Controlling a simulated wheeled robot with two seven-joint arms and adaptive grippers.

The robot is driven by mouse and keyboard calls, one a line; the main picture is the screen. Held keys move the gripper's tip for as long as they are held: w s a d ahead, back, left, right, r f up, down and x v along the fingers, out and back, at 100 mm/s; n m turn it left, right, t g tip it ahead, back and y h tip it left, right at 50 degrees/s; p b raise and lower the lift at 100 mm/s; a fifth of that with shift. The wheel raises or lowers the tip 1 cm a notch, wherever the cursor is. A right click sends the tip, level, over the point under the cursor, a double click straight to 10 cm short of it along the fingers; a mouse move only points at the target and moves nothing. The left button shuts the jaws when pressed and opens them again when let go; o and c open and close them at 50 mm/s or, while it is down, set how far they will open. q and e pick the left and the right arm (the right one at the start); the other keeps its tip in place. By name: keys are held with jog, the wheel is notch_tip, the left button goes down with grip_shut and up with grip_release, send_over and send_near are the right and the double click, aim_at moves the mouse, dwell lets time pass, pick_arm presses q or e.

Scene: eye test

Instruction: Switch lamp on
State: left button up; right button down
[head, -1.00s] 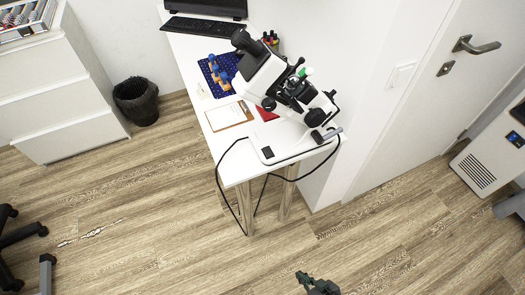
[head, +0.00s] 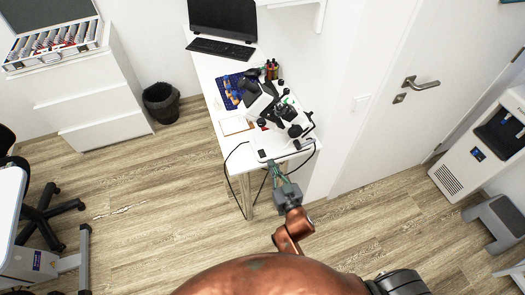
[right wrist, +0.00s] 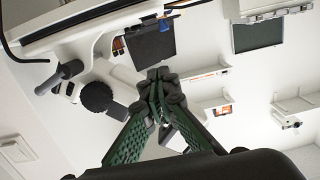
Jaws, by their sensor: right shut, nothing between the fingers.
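A white microscope with black eyepieces and knobs (head: 262,103) stands on the near end of a narrow white desk (head: 232,143). No separate lamp can be made out; whether any light on the microscope is lit cannot be told. My right gripper (head: 274,167) is at the near edge of the desk, in front of the microscope base. In the right wrist view its green-sided fingers (right wrist: 158,84) meet at the tips and are empty. White parts and a round black knob (right wrist: 97,96) show left of the fingertips. My left gripper is out of view.
A keyboard (head: 221,48), a monitor (head: 223,18), a blue mat (head: 229,88) and a clipboard (head: 236,125) are on the desk. A black cable hangs off its near edge. A dark bin (head: 161,102) stands left. The floor between is clear.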

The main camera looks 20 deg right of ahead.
jog(key=shift+f, duration=0.1)
jog(key=shift+w, duration=0.1)
jog(key=b, duration=0.2)
send_over(263, 155)
jog(key=shift+s+f, duration=0.2)
jog(key=shift+f, duration=0.3)
notch_tip(263, 155, down, 3)
jog(key=shift+w+r+b, duration=0.1)
jog(key=shift+b, duration=0.4)
jog(key=shift+w+f, duration=0.1)
jog(key=shift+f, duration=0.4)
